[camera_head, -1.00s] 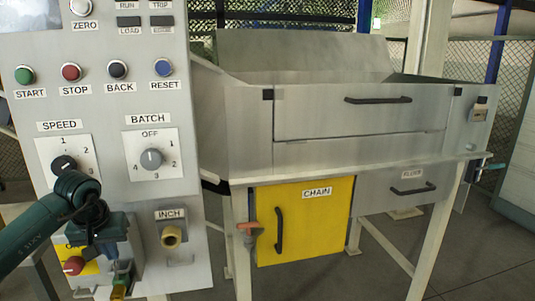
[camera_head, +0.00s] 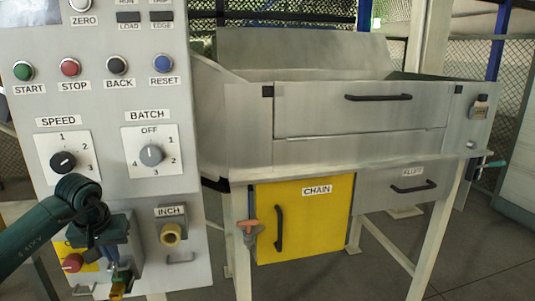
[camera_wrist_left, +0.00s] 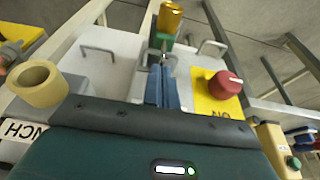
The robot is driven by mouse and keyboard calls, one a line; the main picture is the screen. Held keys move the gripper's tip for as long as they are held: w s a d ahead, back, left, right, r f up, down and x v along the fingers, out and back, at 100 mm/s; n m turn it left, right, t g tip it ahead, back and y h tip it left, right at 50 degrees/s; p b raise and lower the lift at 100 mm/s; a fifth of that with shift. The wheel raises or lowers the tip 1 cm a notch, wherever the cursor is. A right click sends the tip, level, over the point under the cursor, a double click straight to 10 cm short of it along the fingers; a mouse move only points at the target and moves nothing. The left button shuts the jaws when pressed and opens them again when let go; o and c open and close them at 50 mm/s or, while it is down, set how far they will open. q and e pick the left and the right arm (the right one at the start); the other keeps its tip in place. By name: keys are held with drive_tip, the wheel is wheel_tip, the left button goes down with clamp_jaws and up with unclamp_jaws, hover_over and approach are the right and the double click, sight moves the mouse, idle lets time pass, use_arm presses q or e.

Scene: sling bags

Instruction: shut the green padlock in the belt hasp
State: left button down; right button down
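My left gripper (camera_head: 116,272) comes in from the left, low in front of the grey control panel. Its blue fingers (camera_wrist_left: 161,88) are close together on the thin metal shackle of a small green and brass-coloured padlock. The padlock's green part (camera_wrist_left: 160,47) lies just past the fingertips, with a brass-coloured end (camera_wrist_left: 170,16) beyond it. In the head view the padlock (camera_head: 118,288) shows small below the fingers. The hasp is hard to make out there, and I cannot tell whether the shackle is through it. My right gripper is not in view.
A red knob (camera_head: 72,263) on a yellow plate is close to the left of my gripper. Metal staples (camera_wrist_left: 98,52) flank the gripper.

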use_arm(q)
drive_tip(key=shift+f, duration=0.5)
drive_tip(key=shift+r+p, duration=2.65)
drive_tip(key=shift+r, duration=0.95)
drive_tip(key=shift+f, duration=0.1)
